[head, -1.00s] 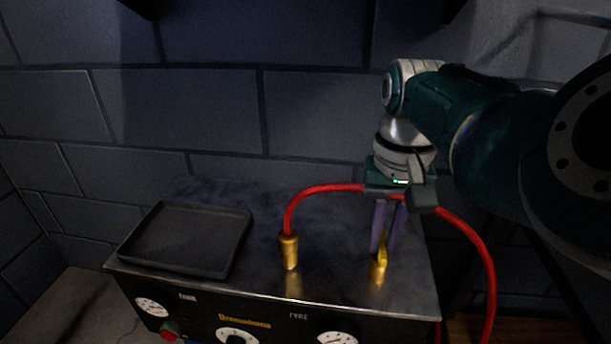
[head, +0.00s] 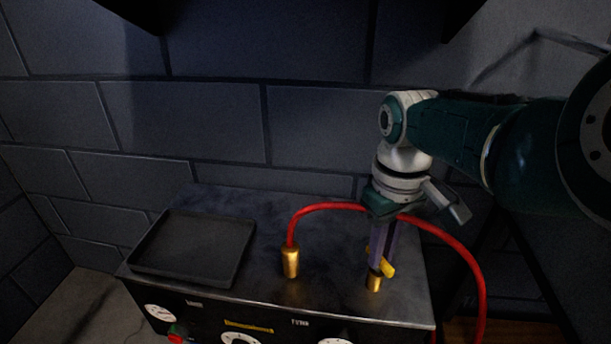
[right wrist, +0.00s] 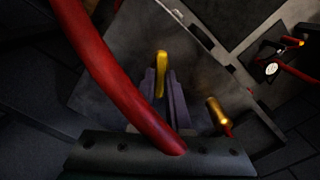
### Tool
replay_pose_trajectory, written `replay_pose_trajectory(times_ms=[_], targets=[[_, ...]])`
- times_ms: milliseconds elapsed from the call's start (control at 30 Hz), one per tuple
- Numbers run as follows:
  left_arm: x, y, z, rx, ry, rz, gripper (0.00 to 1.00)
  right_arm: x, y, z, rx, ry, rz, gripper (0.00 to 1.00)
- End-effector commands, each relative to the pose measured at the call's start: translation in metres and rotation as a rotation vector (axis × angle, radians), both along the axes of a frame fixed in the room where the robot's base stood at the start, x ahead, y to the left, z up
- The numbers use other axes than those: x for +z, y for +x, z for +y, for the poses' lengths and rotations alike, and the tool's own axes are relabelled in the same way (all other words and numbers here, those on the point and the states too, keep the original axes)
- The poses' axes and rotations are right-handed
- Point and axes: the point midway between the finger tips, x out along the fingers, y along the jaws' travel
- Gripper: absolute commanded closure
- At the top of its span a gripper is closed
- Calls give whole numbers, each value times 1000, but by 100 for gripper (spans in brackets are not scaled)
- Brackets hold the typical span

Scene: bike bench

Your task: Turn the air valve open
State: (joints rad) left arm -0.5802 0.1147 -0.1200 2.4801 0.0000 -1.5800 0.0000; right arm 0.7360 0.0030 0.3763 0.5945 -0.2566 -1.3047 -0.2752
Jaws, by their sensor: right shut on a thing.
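The air valve is a brass stub (head: 374,283) with a yellow lever (head: 388,268), on the right part of the metal bench top. The lever lies at an angle, its visible end pointing right and toward the front. My right gripper (head: 379,256) comes down from above and is shut on the lever. In the right wrist view the lever (right wrist: 161,72) sits between the two purple-grey fingers. The fingers partly hide the lever in the head view. My left gripper is not in view.
A red hose (head: 328,206) rises from a brass fitting (head: 290,262) left of the valve, arches past my right gripper and drops at the right. A black tray (head: 160,271) lies on the bench top's left. Gauges (head: 160,312) line the front panel. A block wall stands behind.

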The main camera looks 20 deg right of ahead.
Motion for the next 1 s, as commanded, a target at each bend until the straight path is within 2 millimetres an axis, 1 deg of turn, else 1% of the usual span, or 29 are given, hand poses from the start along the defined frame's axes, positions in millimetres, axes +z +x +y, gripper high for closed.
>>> replay_pose_trajectory(times_ms=[200, 600, 800, 1000], targets=[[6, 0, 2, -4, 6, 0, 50, 1, 0, -1, 204, -3, 1, 100], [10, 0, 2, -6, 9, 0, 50, 0, 0, 0, 568, -1, 0, 100], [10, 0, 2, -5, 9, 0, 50, 0, 0, 0, 707, 0, -1, 100], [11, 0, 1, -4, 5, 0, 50, 0, 1, 0, 799, 0, -1, 100]])
